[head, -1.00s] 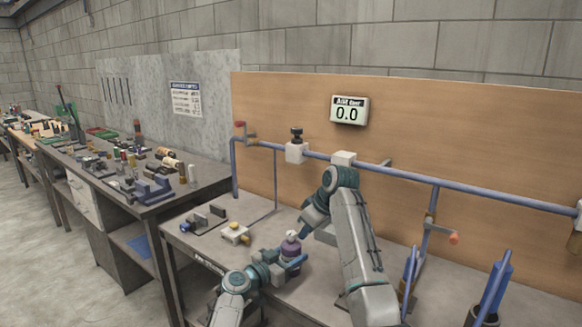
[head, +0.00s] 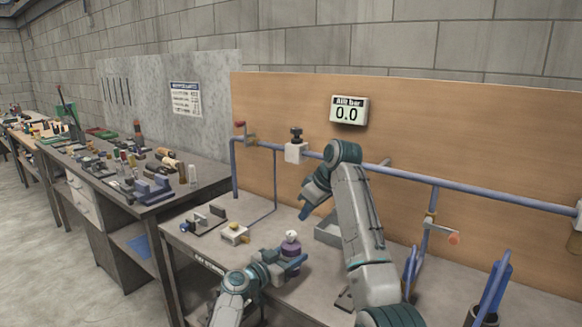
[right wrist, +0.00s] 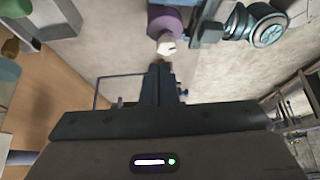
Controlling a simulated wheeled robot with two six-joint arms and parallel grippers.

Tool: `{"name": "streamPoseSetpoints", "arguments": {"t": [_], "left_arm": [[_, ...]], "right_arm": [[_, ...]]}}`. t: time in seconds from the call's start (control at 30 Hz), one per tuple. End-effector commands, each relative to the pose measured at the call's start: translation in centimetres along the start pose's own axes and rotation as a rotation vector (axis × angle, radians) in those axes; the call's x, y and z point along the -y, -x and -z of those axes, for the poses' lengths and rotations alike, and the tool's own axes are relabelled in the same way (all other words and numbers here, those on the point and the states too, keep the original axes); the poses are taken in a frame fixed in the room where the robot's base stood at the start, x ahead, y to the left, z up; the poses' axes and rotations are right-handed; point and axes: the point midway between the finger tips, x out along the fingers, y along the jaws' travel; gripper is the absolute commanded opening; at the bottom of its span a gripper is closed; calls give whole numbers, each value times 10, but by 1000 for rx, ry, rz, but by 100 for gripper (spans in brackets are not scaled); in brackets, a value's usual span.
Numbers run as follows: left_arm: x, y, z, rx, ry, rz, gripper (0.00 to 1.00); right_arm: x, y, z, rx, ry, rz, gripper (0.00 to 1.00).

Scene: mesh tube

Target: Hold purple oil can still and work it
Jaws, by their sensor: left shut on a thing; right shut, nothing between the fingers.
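The purple oil can (head: 291,250), with a white top, stands on the workbench in the head view. My left gripper (head: 296,264) is shut around its lower body from the left. The can's purple body (right wrist: 163,20) and white top (right wrist: 167,45) also show in the right wrist view, with part of my left gripper (right wrist: 207,32) beside it. My right gripper (head: 304,213) is shut and empty, a little above the can's top and slightly right of it. Its closed fingers (right wrist: 158,85) point toward the can in the right wrist view, apart from it.
A grey tray (head: 328,233) lies behind my right arm. A white and yellow part (head: 235,233) sits left of the can. Blue upright tools (head: 492,290) stand at right.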

Motion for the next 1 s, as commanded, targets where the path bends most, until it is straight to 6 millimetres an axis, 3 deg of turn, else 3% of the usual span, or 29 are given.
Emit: {"name": "streamPoseSetpoints", "arguments": {"t": [0.2,0.73,1.0], "left_arm": [[0,0,0,1,0,0,22],[0,0,0,0,0,0,22],[0,0,0,0,0,0,22]], "right_arm": [[24,5,6,-2,1,0,0],[23,-44,-21,0,0,1,0],[23,-55,-27,-1,1,0,0]]}}
